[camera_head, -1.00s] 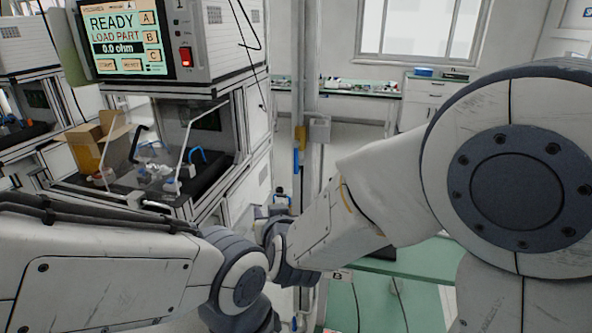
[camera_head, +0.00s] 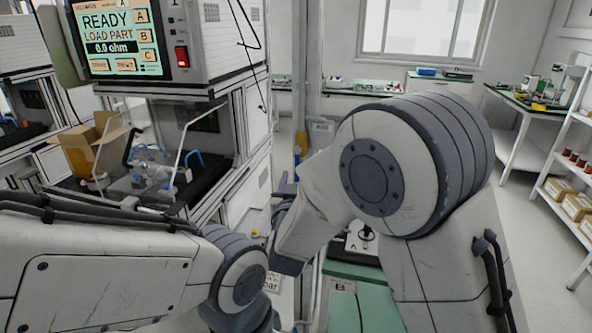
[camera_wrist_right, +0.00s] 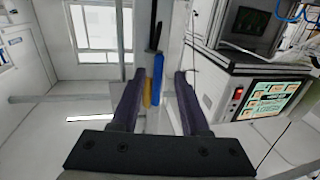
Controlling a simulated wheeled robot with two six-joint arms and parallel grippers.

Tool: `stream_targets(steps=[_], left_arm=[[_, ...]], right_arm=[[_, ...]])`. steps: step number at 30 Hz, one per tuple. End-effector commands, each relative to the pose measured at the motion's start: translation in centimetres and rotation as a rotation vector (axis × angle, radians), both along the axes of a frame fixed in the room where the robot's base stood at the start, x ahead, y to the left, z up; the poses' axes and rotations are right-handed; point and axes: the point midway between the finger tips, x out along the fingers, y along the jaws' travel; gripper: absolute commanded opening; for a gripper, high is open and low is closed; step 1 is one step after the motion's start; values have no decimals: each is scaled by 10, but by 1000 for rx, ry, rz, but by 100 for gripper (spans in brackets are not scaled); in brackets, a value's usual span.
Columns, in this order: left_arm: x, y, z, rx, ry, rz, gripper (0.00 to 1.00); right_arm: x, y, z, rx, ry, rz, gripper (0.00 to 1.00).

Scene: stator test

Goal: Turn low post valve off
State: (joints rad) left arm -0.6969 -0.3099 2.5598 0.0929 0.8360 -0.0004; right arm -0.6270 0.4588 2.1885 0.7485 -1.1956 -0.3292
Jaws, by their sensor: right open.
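A grey post (camera_head: 300,95) stands right of the test bench. A yellow part (camera_head: 301,140) and a small blue part (camera_head: 297,155) show on it, partly hidden by my right arm. In the right wrist view a long blue handle (camera_wrist_right: 158,75) and a yellow part (camera_wrist_right: 147,92) appear between the fingers of my right gripper (camera_wrist_right: 160,74). The gripper is open; I cannot tell how far beyond the fingertips they are. In the head view the right gripper (camera_head: 283,188) shows only in part. I cannot tell which part is the low valve. My left gripper is out of view.
The test bench with its screen unit (camera_head: 125,40) stands at the left, holding a cardboard box (camera_head: 85,145) and clear panels. A green-topped table (camera_head: 362,300) lies below my right arm. Shelves (camera_head: 570,160) stand at the far right. Open floor lies between.

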Motion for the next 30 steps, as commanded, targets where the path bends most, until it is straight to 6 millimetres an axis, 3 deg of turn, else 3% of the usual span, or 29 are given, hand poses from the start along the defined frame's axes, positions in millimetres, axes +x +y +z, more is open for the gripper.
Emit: stream_targets(steps=[13, 14, 17, 30], left_arm=[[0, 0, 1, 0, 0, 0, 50], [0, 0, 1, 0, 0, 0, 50], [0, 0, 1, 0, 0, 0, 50], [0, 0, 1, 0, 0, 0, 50]], right_arm=[[6, -9, 0, 0, 1, -10, 45], [6, -9, 0, 0, 1, -10, 38], [6, -9, 0, 0, 1, -10, 0], [6, -6, 0, 1, 1, -6, 0]])
